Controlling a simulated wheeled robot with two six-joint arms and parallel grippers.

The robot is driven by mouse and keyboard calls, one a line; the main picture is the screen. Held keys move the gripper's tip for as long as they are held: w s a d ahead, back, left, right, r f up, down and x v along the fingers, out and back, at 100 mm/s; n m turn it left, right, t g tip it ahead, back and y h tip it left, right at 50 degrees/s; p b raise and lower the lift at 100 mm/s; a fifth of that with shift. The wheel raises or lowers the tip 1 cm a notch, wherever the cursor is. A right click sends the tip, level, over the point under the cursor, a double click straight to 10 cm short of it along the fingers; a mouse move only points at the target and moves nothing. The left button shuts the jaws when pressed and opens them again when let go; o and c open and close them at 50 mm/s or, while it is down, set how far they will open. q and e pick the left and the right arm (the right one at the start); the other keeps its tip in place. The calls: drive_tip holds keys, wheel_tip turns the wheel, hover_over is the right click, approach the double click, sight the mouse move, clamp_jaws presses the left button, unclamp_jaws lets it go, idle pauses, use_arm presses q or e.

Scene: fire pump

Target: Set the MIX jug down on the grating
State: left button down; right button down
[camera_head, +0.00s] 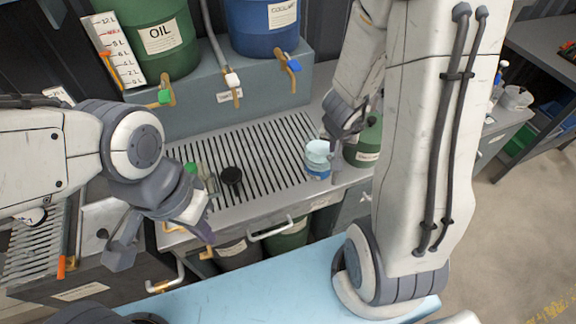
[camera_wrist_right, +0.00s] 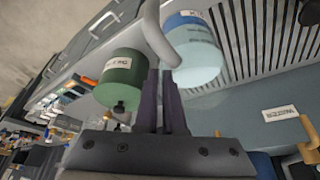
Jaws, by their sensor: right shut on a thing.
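I cannot tell whether the jug's base touches the grating. My left gripper (camera_head: 200,232) hangs at the bench's front edge, apart from the jug; its finger gap is unclear.
A green container (camera_head: 366,145) stands close right of the jug. A green-capped bottle (camera_head: 192,172) and a black round piece (camera_head: 231,176) sit left on the grating. OIL (camera_head: 160,40) and COOLANT (camera_head: 268,25) drums stand behind. The middle of the grating is clear.

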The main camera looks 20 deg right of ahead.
drive_tip(key=shift+s+d+r, duration=0.1)
drive_tip(key=shift+s+r, duration=0.05)
drive_tip(key=shift+r, duration=0.1)
drive_tip(key=w+a+f+p, duration=0.2)
drive_tip(key=w+a+f, duration=0.3)
drive_tip(key=w+f, duration=0.5)
drive_tip(key=shift+a+f+p, duration=0.35)
drive_tip(key=shift+f, duration=0.15)
